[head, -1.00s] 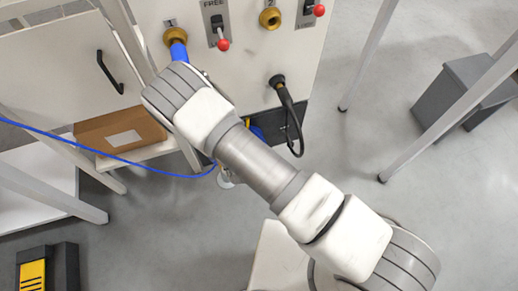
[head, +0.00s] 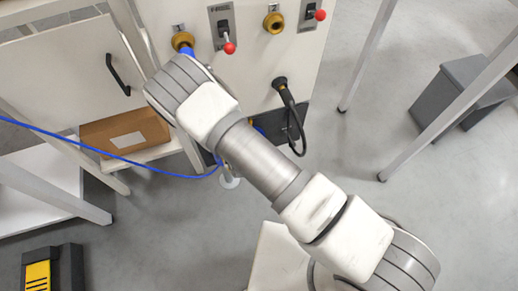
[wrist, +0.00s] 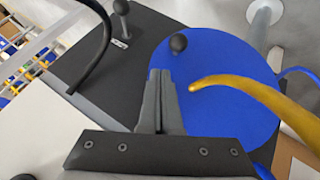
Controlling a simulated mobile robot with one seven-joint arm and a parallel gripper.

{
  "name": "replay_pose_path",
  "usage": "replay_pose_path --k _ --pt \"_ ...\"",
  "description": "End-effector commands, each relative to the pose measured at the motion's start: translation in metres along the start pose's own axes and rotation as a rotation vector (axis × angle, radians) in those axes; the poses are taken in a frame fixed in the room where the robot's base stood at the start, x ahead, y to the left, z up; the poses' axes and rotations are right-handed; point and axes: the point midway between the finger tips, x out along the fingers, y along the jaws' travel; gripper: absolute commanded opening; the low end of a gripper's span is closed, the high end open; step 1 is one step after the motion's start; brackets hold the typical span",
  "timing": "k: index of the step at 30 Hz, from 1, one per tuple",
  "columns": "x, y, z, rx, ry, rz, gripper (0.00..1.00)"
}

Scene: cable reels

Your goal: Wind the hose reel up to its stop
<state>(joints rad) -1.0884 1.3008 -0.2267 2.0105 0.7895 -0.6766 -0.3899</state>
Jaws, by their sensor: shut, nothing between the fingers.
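The hose reel is a blue disc (wrist: 235,75) in the wrist view, with a dark round crank knob (wrist: 179,43) near its upper left edge. My gripper (wrist: 160,72) is shut and empty. Its fingertips appear just below and left of the knob, over the disc's left part; whether they touch anything I cannot tell. A thick yellow curved piece (wrist: 245,88) crosses in front of the disc. In the head view my arm hides the gripper and most of the reel. The blue hose (head: 130,160) runs from the left edge to below my arm.
The white panel (head: 240,75) carries brass ports (head: 274,22), red-tipped levers (head: 229,48) and a black plug with cable (head: 281,86). A dark-knobbed lever (wrist: 121,8) stands left of the reel. A cardboard box (head: 125,132) sits on the left shelf. Floor at right is open beside a grey bin (head: 450,98).

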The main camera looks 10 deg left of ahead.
Motion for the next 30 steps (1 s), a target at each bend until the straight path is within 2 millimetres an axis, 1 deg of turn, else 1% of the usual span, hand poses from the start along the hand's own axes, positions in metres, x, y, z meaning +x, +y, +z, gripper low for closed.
replay_pose_path --k 1,3,4,6,9,12,15,18,21,30 --pt "-0.003 0.006 -0.005 0.001 0.001 0.001 0.00" --pt "-0.004 0.011 -0.010 0.002 0.001 0.002 0.00" --pt "-0.011 0.014 -0.011 0.001 0.001 0.001 0.00" --pt "-0.031 0.018 -0.010 0.000 -0.001 -0.001 0.00" --pt "-0.053 0.023 -0.010 0.000 0.001 -0.001 0.00" --pt "-0.072 0.028 -0.009 0.000 0.000 0.000 0.00" --pt "-0.086 0.032 -0.008 0.001 0.001 0.000 0.00" --pt "-0.094 0.034 -0.007 0.002 0.001 0.001 0.00" --pt "-0.098 0.035 -0.006 0.002 0.000 0.001 0.00" --pt "-0.100 0.035 -0.008 0.010 -0.003 -0.004 0.00"
